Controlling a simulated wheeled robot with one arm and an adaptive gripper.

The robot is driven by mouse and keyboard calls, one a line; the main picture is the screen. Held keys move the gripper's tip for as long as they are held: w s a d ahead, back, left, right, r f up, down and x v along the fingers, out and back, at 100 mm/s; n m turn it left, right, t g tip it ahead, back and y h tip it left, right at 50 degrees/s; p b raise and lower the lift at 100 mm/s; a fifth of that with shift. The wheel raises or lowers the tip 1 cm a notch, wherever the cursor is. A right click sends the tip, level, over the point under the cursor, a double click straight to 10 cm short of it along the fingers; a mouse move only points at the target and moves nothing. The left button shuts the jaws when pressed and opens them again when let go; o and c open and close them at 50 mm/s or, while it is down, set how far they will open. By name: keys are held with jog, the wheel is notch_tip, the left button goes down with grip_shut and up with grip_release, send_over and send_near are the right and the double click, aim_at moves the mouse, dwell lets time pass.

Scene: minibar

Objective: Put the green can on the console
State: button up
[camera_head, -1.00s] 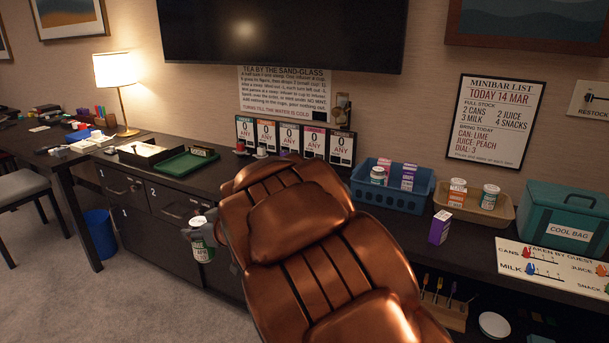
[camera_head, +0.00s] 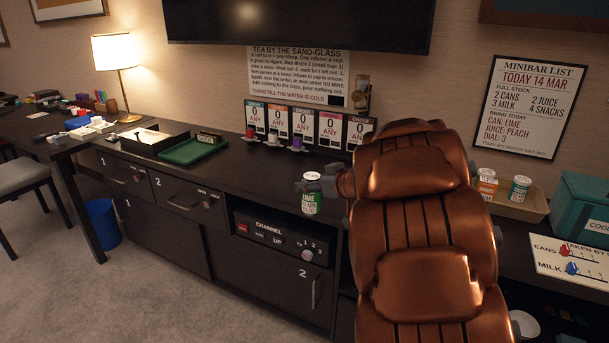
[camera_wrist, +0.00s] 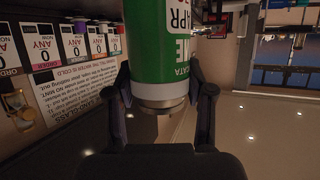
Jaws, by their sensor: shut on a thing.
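The green can (camera_head: 312,205) has a white label and a pale lid. My gripper (camera_head: 318,186) is shut on it, and it stands roughly upright in the head view. In the wrist view the can (camera_wrist: 160,45) sits between both fingers of my gripper (camera_wrist: 163,95), one on each side, and part of it is cut off by the frame. The console (camera_head: 255,182) is a long dark cabinet with a flat top. The can appears in front of its top near the front edge; whether it touches cannot be told.
A tan tray (camera_head: 533,207) with two cans and a teal cool bag (camera_head: 580,205) are at right. My copper arm hides the middle right.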

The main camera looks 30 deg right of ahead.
jog(key=s+d+f+m+h+b, duration=0.1)
jog(key=s+d+f+b, duration=0.1)
jog(key=s+d, duration=1.65)
jog(key=shift+w+d+f+b, duration=0.6)
jog(key=shift+w+d+f, duration=0.4)
jog(key=shift+w, duration=1.55)
jog(key=shift+w+d+f+b, duration=0.65)
jog(key=shift+w+d, duration=0.6)
jog(key=shift+w, duration=1.3)
jog(key=shift+w+d+f+b, duration=0.55)
jog(key=shift+w+d+f, duration=0.5)
jog(key=shift+w, duration=1.5)
jog(key=shift+d+r, duration=0.1)
jog(key=shift+r, duration=0.15)
jog(key=shift+f, duration=0.1)
jog(key=o, duration=1.3)
jog(key=shift+f, duration=0.1)
